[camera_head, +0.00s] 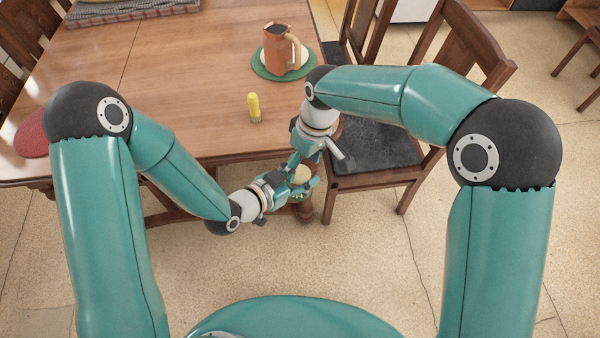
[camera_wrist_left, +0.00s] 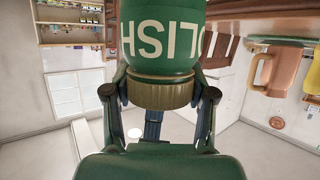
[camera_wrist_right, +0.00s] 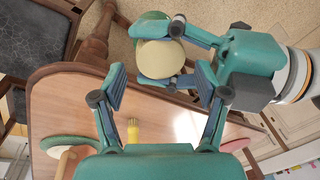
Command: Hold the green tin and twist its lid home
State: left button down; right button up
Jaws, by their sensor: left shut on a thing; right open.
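The green tin (camera_wrist_left: 160,36) fills the upper middle of the left wrist view, with pale lettering turned upside down. A brownish-gold lid band (camera_wrist_left: 160,95) shows at its lower end there. My left gripper (camera_head: 291,187) is shut on the tin, fingers at both sides, off the table's front edge. The lid's pale round top (camera_wrist_right: 160,58) faces the right wrist camera, with some green tin (camera_wrist_right: 152,17) behind it. My right gripper (camera_wrist_right: 162,82) is open, its fingers either side of the lid's line and apparently short of it. How tightly the lid sits cannot be seen.
The wooden table (camera_head: 190,80) lies beyond the grippers. A yellow object (camera_head: 254,108) stands near its front edge. An orange jug (camera_head: 277,52) stands on a green mat (camera_head: 257,68). A red mat (camera_head: 32,135) lies at left. A dark-seated chair (camera_head: 375,160) is close to my right arm.

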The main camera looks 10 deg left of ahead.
aim_at(300, 173)
jog(key=shift+a+f, duration=0.2)
jog(key=shift+f, duration=1.3)
jog(key=c, duration=1.1)
jog(key=shift+m+t, duration=0.3)
jog(key=shift+m, duration=1)
jog(key=o, duration=1.3)
